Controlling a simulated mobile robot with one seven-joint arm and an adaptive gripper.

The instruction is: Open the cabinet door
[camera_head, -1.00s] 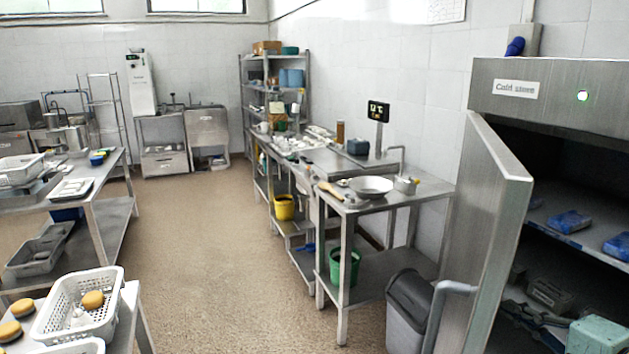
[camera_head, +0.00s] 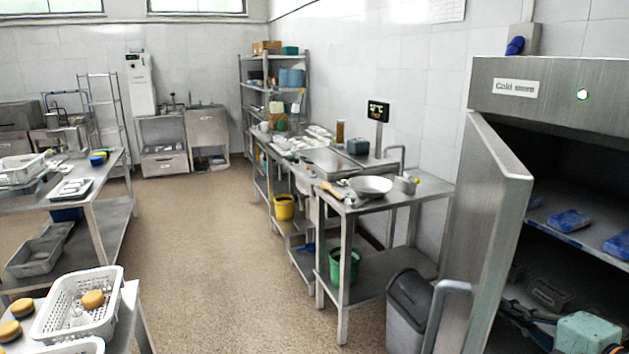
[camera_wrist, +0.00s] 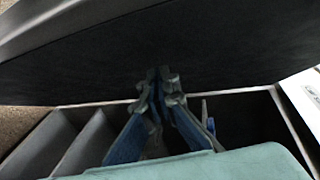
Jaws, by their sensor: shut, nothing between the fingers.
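The steel cabinet (camera_head: 530,87), labelled "Cold store", stands at the right in the head view. Its door (camera_head: 485,215) is swung far out to the left, and the dark interior with its shelves shows. The bar handle (camera_head: 450,289) is on the door's outer face, low in the picture. My arm is at the lower right, in front of the opening on the inner side of the door. In the wrist view my gripper (camera_wrist: 160,82) is shut and empty, its tips close to a broad dark panel (camera_wrist: 210,50), seemingly the door. Contact cannot be told.
Blue packs (camera_head: 570,220) lie on the cabinet shelf. A grey bin (camera_head: 408,310) stands just left of the door, near the handle. A steel table (camera_head: 420,200) with a bowl is beyond it. The floor (camera_head: 220,260) in the middle is clear.

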